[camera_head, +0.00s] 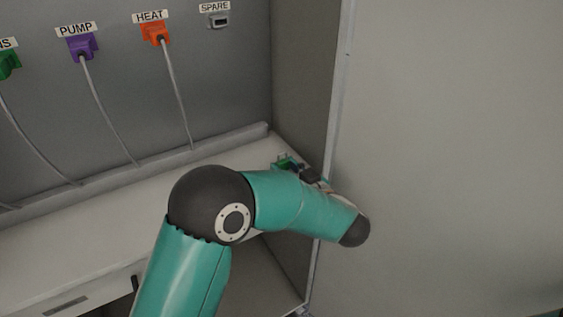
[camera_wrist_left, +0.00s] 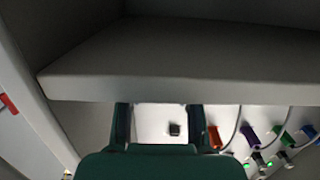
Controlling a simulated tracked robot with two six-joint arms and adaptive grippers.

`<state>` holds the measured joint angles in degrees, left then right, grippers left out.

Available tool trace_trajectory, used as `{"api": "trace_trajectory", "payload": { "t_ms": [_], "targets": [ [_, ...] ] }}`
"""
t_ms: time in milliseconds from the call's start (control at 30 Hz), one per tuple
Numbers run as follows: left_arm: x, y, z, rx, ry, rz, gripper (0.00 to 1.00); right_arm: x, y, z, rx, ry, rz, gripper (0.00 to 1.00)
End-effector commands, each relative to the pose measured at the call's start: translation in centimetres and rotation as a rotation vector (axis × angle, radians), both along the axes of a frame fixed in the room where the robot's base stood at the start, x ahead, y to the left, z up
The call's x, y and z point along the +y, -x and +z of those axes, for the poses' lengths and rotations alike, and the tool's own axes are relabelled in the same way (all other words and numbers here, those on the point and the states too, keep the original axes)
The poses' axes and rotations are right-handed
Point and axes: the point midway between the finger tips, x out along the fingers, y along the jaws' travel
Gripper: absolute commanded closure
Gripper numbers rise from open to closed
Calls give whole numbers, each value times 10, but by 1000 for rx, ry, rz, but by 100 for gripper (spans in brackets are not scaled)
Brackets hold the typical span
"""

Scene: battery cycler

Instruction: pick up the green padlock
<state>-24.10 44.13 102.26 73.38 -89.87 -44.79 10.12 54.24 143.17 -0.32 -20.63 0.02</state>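A small green item with a thin pale loop (camera_head: 283,162) shows in the head view on the light shelf, near its right end. It looks like the green padlock, but it is small and partly hidden by my left arm. My left gripper (camera_wrist_left: 158,108) shows in the left wrist view with its two dark green fingers apart and nothing seen between them. In the head view my teal left arm hides most of this gripper, close to the green item. I cannot tell if they touch.
Purple PUMP (camera_head: 82,46) and orange HEAT (camera_head: 155,32) plugs with hanging cables are on the back panel, beside the empty SPARE socket (camera_head: 219,20). A cabinet side wall (camera_head: 302,80) stands close right. A thick grey slab (camera_wrist_left: 190,65) crosses the left wrist view.

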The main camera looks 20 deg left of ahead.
Motion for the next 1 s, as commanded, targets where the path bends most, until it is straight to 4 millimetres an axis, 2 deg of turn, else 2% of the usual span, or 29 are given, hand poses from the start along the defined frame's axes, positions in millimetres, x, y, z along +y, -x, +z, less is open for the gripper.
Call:
{"api": "trace_trajectory", "payload": {
  "t_ms": [33, 100, 367, 1000],
  "targets": [
    [0, 0, 0, 0, 0, -1, 78, 0, 0, 0, 0, 0, 0, 60],
    [0, 0, 0, 0, 0, -1, 90, 0, 0, 0, 0, 0, 0, 60],
    [0, 0, 5, 0, 0, -1, 90, 0, 0, 4, 0, 0, 0, 60],
    [0, 0, 37, 0, 0, -1, 90, 0, 0, 35, 0, 0, 0, 60]
  ]
}}
